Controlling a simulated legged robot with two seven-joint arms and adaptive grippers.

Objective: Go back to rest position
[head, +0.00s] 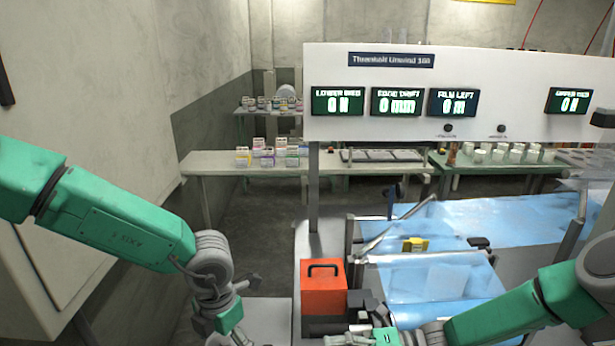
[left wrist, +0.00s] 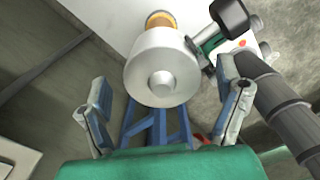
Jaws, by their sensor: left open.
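My left arm (head: 120,225) comes in from the left in the head view and bends down at the grey wrist; its gripper is mostly cut off by the bottom edge. In the left wrist view my left gripper (left wrist: 165,105) is open, its two fingers wide apart. A white cylinder with a round hub (left wrist: 162,75) shows between and beyond the fingers; I cannot tell how far away it is. My right arm (head: 510,315) reaches in from the lower right. Its gripper (head: 365,338) is at the bottom edge, partly cut off, and its fingers are unclear.
A machine with a white display panel (head: 470,65) and blue film (head: 440,280) stands ahead and right. An orange box with a black handle (head: 323,292) sits by the right gripper. A back table (head: 210,165) holds small boxes. Floor (head: 270,215) shows between the wall and machine.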

